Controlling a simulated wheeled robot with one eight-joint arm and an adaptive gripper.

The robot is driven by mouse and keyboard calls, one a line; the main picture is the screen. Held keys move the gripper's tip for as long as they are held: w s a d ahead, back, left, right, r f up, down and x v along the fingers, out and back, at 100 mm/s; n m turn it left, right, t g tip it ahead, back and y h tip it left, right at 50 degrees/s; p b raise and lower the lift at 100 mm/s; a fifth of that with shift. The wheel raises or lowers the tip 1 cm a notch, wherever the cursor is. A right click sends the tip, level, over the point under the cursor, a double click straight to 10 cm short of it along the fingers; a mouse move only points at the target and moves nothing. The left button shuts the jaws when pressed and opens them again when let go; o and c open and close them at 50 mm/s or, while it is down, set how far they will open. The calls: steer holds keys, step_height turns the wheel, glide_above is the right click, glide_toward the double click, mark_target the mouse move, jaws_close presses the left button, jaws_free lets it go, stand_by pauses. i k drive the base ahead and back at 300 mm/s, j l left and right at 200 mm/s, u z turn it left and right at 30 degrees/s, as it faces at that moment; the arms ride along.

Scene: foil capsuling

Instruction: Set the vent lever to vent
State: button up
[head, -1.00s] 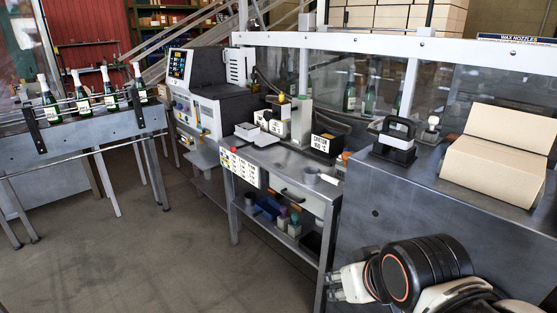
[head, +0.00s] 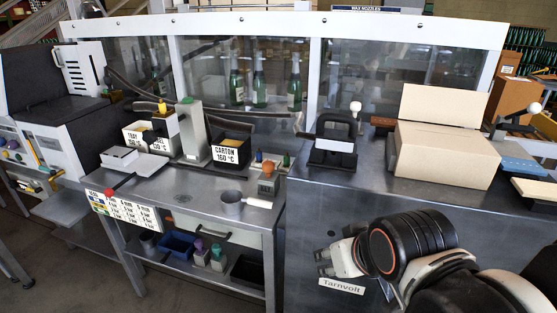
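My gripper (head: 321,263) is at the lower centre in the head view, in front of the grey cabinet front. Its two light fingers are apart, with nothing visible between them. No part is clearly marked as the vent lever. A white ball knob (head: 356,107) stands by a black-handled device with a white front plate (head: 334,145) on the grey cabinet top. Another white ball knob on a lever (head: 533,108) is at the far right edge. A red knob (head: 109,193) sits at the front left edge of the steel bench. My gripper touches none of these.
The steel bench (head: 190,190) holds tray and carton bins (head: 231,150), a grey cup (head: 231,205) and a grey-green column (head: 193,130). An open cardboard box (head: 446,155) stands on the cabinet top. Green bottles (head: 259,85) are behind the clear guard. Floor shows at lower left.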

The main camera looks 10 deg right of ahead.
mark_target(39, 190)
steer(key=u, duration=1.45)
steer(key=i+j, duration=0.2)
steer(key=i, duration=0.25)
steer(key=i+j, duration=0.25)
steer(key=i, duration=0.25)
steer(key=i+j, duration=0.2)
steer(key=i, duration=0.25)
steer(key=i+j, duration=0.2)
steer(key=i, duration=0.3)
steer(key=i+j+z, duration=0.1)
steer(key=i, duration=0.35)
steer(key=i+j, duration=0.35)
steer(key=i, duration=0.15)
steer(key=i+j, duration=0.25)
steer(key=i, duration=0.2)
